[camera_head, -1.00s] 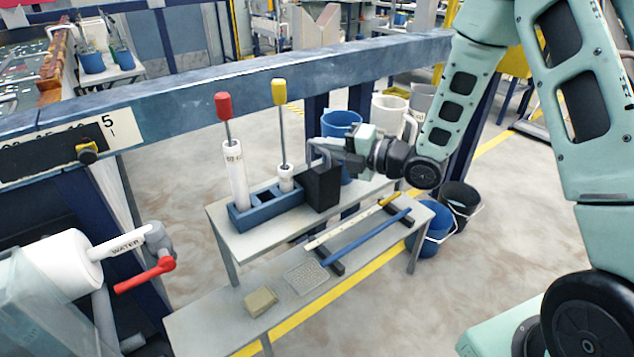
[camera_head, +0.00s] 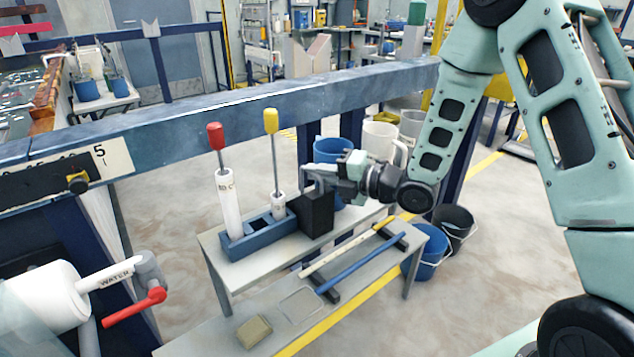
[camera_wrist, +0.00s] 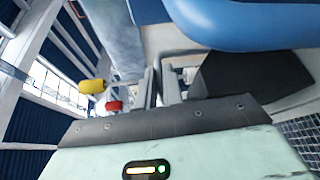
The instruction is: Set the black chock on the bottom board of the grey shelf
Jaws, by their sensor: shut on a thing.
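The black chock (camera_head: 317,212) is at the top board (camera_head: 235,270) of the grey shelf, beside the right end of a blue holder. My gripper (camera_head: 314,176) is shut on the chock from above. I cannot tell whether the chock touches the board or hangs just above it. In the wrist view the dark chock (camera_wrist: 250,75) lies right of the fingers (camera_wrist: 158,88), and their contact is partly hidden. The bottom board (camera_head: 195,341) of the grey shelf lies below and shows bare stretches at its left end.
The blue holder (camera_head: 262,240) carries red-topped and yellow-topped tools. Rods (camera_head: 362,246) lie across dark supports at the right. A sponge (camera_head: 254,331) and a mesh piece (camera_head: 300,304) lie on the bottom board. Blue and dark buckets (camera_head: 430,250) stand at the right. A blue beam (camera_head: 230,105) runs behind.

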